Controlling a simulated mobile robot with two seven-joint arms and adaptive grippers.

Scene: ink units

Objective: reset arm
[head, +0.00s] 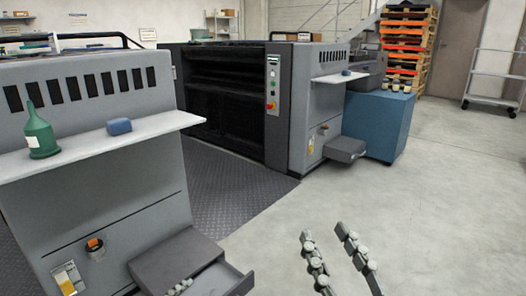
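My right gripper (323,235) shows at the bottom of the head view, right of centre. Its two grey jointed fingers point up and stand apart with only floor visible between them. It is open and empty, well clear of the machines.
A grey machine (120,215) fills the left, its white shelf (80,148) bearing a green bottle (39,135) and a blue block (119,127). Its lower drawer (180,262) sticks out. A second machine (301,110) and blue cabinet (372,123) stand behind. Open floor (450,200) lies right.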

